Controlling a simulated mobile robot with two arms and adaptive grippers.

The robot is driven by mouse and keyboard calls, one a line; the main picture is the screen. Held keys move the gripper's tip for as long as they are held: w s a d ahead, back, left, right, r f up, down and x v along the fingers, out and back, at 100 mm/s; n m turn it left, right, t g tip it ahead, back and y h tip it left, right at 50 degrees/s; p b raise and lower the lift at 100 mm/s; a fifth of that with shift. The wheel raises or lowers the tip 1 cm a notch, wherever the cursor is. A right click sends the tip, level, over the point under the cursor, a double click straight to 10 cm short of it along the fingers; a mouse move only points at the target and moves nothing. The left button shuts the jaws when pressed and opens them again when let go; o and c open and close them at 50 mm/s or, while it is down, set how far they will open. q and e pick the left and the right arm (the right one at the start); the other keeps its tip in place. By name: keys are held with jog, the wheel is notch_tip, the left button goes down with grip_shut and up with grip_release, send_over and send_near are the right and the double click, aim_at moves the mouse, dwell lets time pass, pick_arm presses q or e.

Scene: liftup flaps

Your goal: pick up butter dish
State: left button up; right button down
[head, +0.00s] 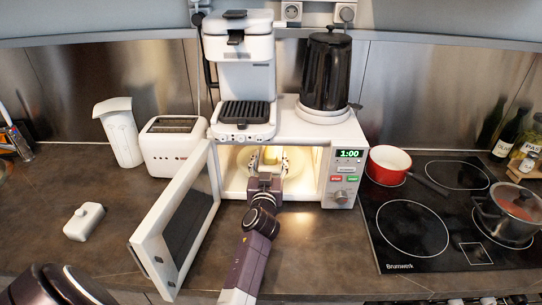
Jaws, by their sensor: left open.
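The white butter dish (84,222) sits on the dark counter at the left, with a small knob on top. It stands apart from everything around it. My left gripper (267,172) is far to its right, at the open front of the lit white microwave (313,185). Its jaws are open and point into the cavity. A small pale yellow item (270,154) shows just beyond the fingers, partly hidden; I cannot tell what it is or whether the fingers touch it. My right gripper is not in view.
The microwave door (180,222) is swung open, between the butter dish and my left gripper. A toaster (172,146) and white jug (119,132) stand behind the dish. A red pot (388,165) and glass-lidded pot (507,212) are on the hob. Counter around the dish is clear.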

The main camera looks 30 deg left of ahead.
aim_at(271, 151)
pick_arm(q)
jog(key=shift+x, duration=1.9)
grip_shut()
